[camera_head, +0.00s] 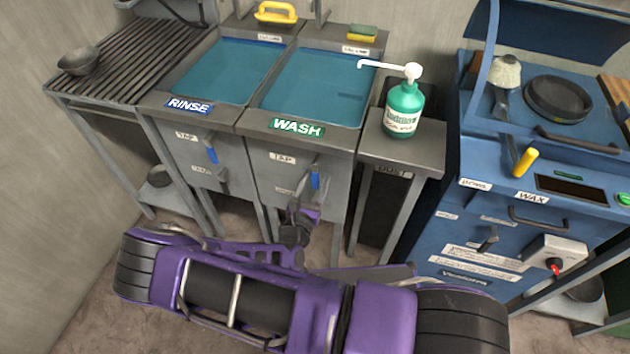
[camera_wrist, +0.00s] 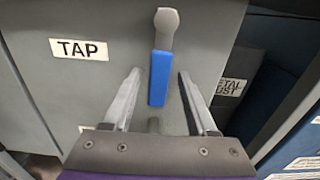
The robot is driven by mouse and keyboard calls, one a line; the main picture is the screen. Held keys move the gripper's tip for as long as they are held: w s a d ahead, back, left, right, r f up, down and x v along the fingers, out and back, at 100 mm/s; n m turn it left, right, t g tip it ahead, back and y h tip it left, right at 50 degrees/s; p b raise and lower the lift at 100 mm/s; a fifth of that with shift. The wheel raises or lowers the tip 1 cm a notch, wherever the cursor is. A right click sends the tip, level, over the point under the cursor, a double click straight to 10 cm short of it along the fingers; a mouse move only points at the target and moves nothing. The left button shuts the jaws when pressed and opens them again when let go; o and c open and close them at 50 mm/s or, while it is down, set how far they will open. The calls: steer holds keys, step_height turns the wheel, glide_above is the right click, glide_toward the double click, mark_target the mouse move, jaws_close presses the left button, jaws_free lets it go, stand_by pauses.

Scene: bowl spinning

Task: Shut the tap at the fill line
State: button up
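The wash tap lever has a blue grip (camera_head: 315,181) and hangs down on the front panel under the WASH basin (camera_head: 318,88). In the wrist view the blue grip (camera_wrist: 159,78) points straight down from a grey pivot, right of a TAP label (camera_wrist: 79,49). My gripper (camera_head: 300,212) is just below and left of the lever in the head view. In the wrist view my gripper (camera_wrist: 159,73) is open, with one finger on each side of the blue grip and gaps on both sides. The wash basin holds blue-green water; I cannot make out a fill line.
A green soap pump bottle (camera_head: 404,108) stands on the side stand right of the wash basin. A blue machine (camera_head: 480,215) is at the right; a ribbed drainboard (camera_head: 130,60) is at the left.

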steer(key=shift+s+a, duration=0.1)
steer(key=v, duration=1.7)
stand_by(0.9)
